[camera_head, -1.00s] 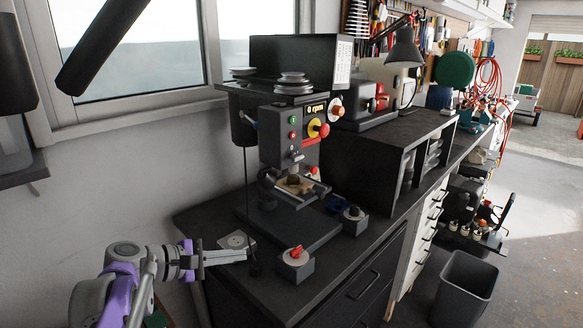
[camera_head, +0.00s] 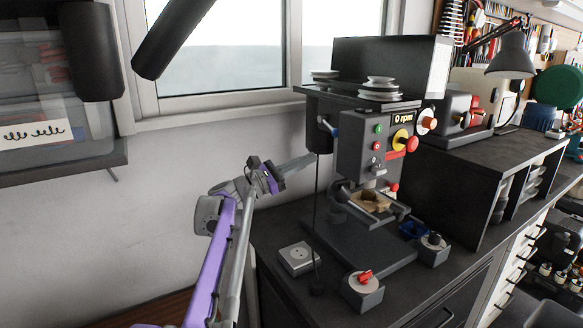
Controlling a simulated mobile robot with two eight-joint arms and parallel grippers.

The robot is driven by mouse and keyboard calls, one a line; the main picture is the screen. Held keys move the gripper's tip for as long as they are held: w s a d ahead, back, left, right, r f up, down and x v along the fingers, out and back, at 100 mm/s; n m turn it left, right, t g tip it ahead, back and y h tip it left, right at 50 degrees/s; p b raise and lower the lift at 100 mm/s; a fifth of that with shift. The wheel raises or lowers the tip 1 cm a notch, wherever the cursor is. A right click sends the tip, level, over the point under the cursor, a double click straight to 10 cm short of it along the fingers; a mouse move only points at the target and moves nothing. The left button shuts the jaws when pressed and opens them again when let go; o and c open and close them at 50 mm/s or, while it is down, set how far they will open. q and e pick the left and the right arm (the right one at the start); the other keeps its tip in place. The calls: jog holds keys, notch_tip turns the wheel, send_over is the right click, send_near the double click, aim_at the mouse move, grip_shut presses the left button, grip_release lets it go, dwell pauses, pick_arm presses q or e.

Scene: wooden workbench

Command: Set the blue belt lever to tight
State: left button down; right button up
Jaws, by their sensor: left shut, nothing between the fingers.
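The blue belt lever (camera_head: 329,127) sticks out from the left side of the drill press head (camera_head: 362,145), just below the belt housing. It is small in the picture and seems to slant up to the left; I see no label for its setting. My left gripper (camera_head: 310,159) is shut and empty, its fingers pointing right toward the press. In the picture its tips are a little below and left of the lever, apart from it. How far apart they are in depth I cannot tell. My right gripper is not in view.
The press has a "0 rpm" display (camera_head: 403,118), a yellow-and-red stop knob (camera_head: 403,141) and a clamped workpiece (camera_head: 370,201). A red-knobbed box (camera_head: 363,291) stands at the bench front. The wall side is clear.

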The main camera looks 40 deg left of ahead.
aim_at(334, 131)
pick_arm(q)
jog(key=shift+w+d+r, duration=0.75)
jog(key=shift+w+r, duration=0.1)
jog(key=shift+r, duration=0.15)
jog(key=shift+w+d+r, duration=0.7)
jog(key=shift+w+r, duration=0.1)
jog(key=shift+r, duration=0.2)
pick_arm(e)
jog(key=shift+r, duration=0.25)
pick_arm(q)
jog(key=shift+r+p, duration=0.15)
jog(key=shift+p, duration=0.2)
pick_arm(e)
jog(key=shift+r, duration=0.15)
